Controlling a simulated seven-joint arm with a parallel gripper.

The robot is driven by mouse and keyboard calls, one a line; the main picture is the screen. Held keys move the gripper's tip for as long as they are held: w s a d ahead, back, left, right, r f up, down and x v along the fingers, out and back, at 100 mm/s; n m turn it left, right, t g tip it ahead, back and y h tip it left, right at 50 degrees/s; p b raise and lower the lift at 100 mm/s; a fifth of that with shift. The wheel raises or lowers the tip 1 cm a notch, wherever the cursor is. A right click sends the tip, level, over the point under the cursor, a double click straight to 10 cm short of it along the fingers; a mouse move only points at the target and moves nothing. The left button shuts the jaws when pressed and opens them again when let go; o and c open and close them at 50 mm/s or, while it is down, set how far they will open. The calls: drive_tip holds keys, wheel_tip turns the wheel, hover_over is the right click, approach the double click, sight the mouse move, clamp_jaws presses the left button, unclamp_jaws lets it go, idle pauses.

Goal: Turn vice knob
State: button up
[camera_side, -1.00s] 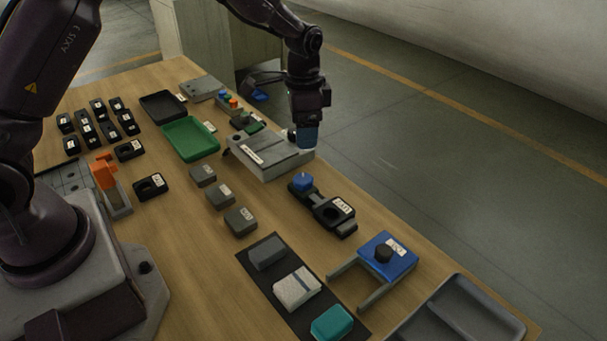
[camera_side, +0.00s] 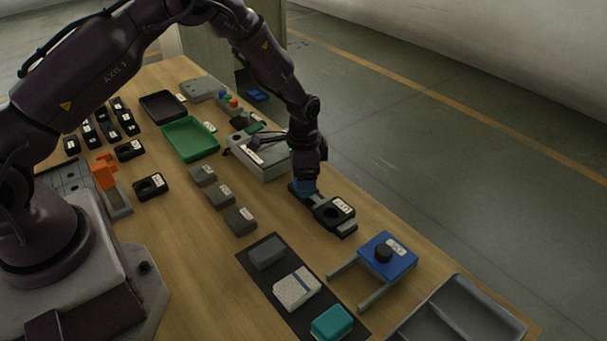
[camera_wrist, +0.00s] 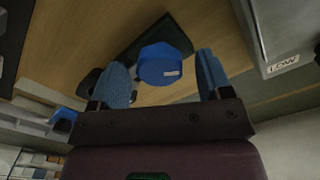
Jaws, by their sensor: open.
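The vice (camera_side: 335,214) is a small dark unit with a white label, standing near the table's far edge in the side view. Its blue faceted knob (camera_wrist: 160,68) with a small white tag shows in the wrist view. My gripper (camera_wrist: 162,62) is open, with one blue finger pad on each side of the knob and visible gaps between pads and knob. In the side view my gripper (camera_side: 304,187) points down at the vice's far end and largely hides the knob. I cannot tell how far the fingers reach down around it.
A grey box (camera_side: 262,163) stands close behind my gripper. A blue fixture (camera_side: 402,262) with a black knob and grey prongs lies nearer the camera, beside a grey tray (camera_side: 480,300). Small grey blocks (camera_side: 240,220) sit to the left. Bare wood lies between them and the vice.

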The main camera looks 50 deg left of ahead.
drive_tip(key=c, duration=0.9)
drive_tip(key=n, duration=0.5)
drive_tip(key=shift+n, duration=0.4)
drive_tip(key=n, duration=1.2)
drive_tip(key=shift+n, duration=0.3)
drive_tip(key=n, duration=0.3)
drive_tip(key=shift+n, duration=2.1)
